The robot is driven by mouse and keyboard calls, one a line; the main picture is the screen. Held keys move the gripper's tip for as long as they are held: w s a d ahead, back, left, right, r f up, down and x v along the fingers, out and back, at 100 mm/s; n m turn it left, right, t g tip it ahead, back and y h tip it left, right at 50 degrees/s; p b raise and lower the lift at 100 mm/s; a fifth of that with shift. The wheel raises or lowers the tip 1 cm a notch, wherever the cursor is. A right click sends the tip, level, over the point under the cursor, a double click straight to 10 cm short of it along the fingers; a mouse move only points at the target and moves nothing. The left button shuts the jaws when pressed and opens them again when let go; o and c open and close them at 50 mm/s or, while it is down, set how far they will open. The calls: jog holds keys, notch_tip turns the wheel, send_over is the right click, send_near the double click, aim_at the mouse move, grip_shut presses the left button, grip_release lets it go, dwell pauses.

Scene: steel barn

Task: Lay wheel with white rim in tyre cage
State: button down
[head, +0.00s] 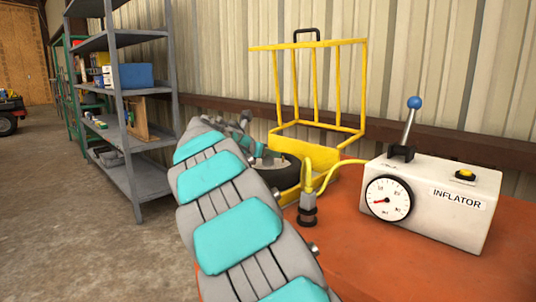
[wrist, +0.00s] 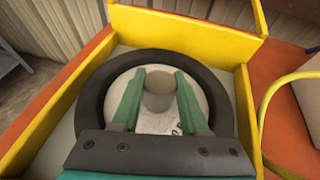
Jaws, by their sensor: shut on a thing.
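The wheel with white rim (wrist: 92,98) has a black tyre and a pale round rim with a raised hub in its middle. In the head view its tyre (head: 289,176) is partly hidden by my arm. My gripper (wrist: 160,82) is over the wheel, its two green fingers shut on the hub from both sides. The tyre cage (head: 364,85) is a yellow frame on the orange bench. In the wrist view the cage's yellow walls (wrist: 190,27) surround the wheel, which lies flat inside them. I cannot tell whether the tyre touches the cage floor.
A white inflator (head: 445,205) with a gauge and a blue-knobbed lever stands on the orange bench (head: 375,262), right of the cage. Its yellow hose (head: 327,176) runs to a fitting close to my arm. A grey shelf (head: 150,180) stands at the left.

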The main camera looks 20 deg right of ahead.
jog(key=shift+c, duration=2.1)
grip_release()
jog(key=v, duration=1)
jog(key=shift+s+a+r, duration=0.15)
jog(key=shift+a+r, duration=0.05)
jog(key=shift+a, duration=0.05)
jog(key=shift+s+a+r, duration=0.25)
jog(key=shift+s+a, duration=0.2)
jog(key=shift+a, duration=0.05)
jog(key=shift+c, duration=0.3)
